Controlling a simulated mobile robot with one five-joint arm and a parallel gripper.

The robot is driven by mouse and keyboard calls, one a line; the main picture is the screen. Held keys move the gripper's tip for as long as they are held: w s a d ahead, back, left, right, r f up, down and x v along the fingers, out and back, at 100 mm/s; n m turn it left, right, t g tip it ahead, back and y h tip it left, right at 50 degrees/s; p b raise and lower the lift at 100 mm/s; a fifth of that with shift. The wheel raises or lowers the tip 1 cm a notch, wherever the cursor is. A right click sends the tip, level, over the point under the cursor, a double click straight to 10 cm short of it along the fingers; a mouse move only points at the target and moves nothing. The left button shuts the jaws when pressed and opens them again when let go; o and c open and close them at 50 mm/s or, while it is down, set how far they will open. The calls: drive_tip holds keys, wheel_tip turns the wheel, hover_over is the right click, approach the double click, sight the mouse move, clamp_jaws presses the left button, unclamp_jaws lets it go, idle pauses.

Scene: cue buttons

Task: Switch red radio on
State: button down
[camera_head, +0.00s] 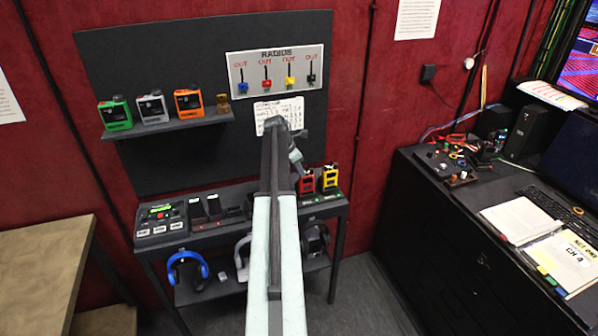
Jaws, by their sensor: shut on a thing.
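The red radio (306,184) stands upright at the right end of the lower shelf, just left of the yellow radio (330,179). My arm reaches up the middle of the view, and my gripper (299,165) points down at the top of the red radio. My gripper is shut on the red radio's top; the fingertips are small and the exact grip is hard to see. My arm hides the shelf just left of the red radio. Whether the radio is on cannot be told.
A panel marked RADIOS (276,75) hangs above. A black desk (450,215) stands right and a wooden table (40,270) left.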

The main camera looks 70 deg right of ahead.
drive_tip(key=shift+w+d+m+g, duration=0.1)
drive_tip(key=shift+d+m+g, duration=0.1)
drive_tip(key=shift+m, duration=0.4)
drive_tip(key=shift+d+m+g, duration=0.15)
drive_tip(key=shift+m+g, duration=0.05)
drive_tip(key=shift+m, duration=0.4)
drive_tip(key=shift+m+g+y, duration=0.3)
drive_tip(key=shift+m+y, duration=0.6)
drive_tip(key=shift+m, duration=0.8)
drive_tip(key=c, duration=1.4)
unclamp_jaws()
drive_tip(key=shift+d, duration=0.1)
drive_tip(key=p+v, duration=0.7)
drive_tip(key=shift+r, duration=0.4)
